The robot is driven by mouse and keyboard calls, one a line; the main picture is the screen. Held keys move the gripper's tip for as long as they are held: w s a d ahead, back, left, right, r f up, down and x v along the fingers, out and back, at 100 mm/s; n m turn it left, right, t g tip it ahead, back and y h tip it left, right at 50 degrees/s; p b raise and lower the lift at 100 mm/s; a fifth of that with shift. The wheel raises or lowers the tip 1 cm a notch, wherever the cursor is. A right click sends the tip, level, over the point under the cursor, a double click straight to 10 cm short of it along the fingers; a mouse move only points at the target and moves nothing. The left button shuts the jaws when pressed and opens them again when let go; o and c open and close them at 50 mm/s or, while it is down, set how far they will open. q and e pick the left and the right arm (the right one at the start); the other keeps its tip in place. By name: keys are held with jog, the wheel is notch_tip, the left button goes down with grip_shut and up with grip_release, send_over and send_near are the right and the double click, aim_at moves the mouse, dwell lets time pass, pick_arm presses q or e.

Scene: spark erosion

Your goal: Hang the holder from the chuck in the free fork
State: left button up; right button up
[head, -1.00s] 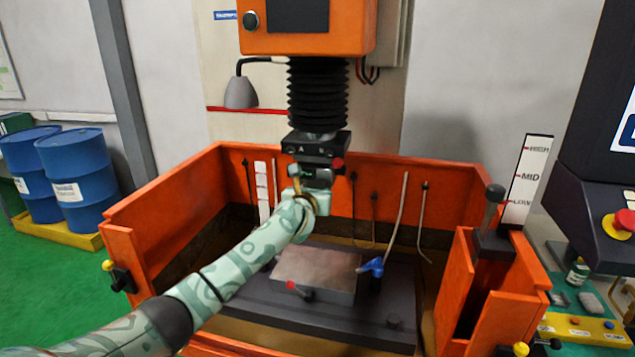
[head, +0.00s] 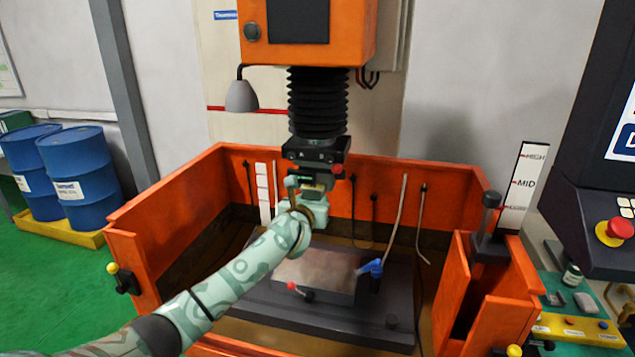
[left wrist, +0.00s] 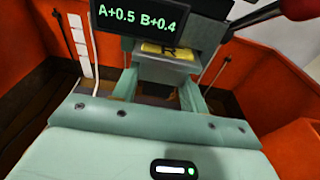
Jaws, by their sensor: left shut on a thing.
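The chuck (head: 316,155) is a dark block under the black bellows, with a red knob at its right side. In the left wrist view its display (left wrist: 140,20) reads "A+0.5 B+0.4". My left gripper (head: 310,188) is directly below the chuck. It is shut on the holder (left wrist: 167,52), a grey block with a yellow label marked R, which shows between the two fingers. The holder sits right under the chuck; I cannot tell whether they are still joined. In the head view my gripper mostly hides the holder. I cannot make out the free fork. My right gripper is not in view.
An orange tank (head: 165,220) surrounds the work area. Below my gripper, a metal block (head: 318,270) with a blue nozzle lies on a dark table (head: 280,312). Thin hoses hang along the back wall. A level gauge (head: 524,185) and control panel stand at right.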

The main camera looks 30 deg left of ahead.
pick_arm(q)
jog(key=f+p+v, duration=0.1)
jog(key=p+v, duration=0.4)
jog(key=v, duration=0.4)
jog(key=shift+s, duration=0.4)
jog(key=shift+d+f, duration=0.1)
dwell(1.5)
